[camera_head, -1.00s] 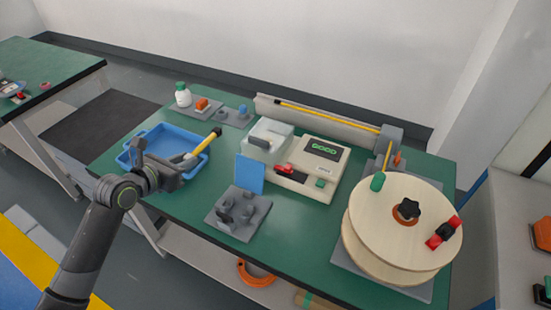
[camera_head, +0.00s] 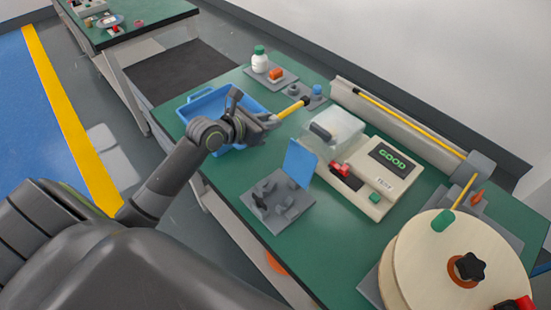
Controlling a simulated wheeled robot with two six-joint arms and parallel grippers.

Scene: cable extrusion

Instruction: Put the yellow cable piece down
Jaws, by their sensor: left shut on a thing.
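A short yellow cable piece (camera_head: 290,110) with a dark end shows at the tip of my left gripper (camera_head: 268,121). My left gripper is shut on it and holds it beside the right edge of the blue tray (camera_head: 190,108). My gripper and wrist hide part of the tray and the near end of the piece. Whether the piece touches anything below cannot be told. My right gripper is not in view.
A tester (camera_head: 375,175) with a clear-lidded box and a screen reading GOOD stands right of the tray. A grey fixture (camera_head: 277,200) and a blue panel (camera_head: 299,162) stand nearer. A wooden spool (camera_head: 440,270) is at lower right. A white bottle (camera_head: 260,62) stands behind.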

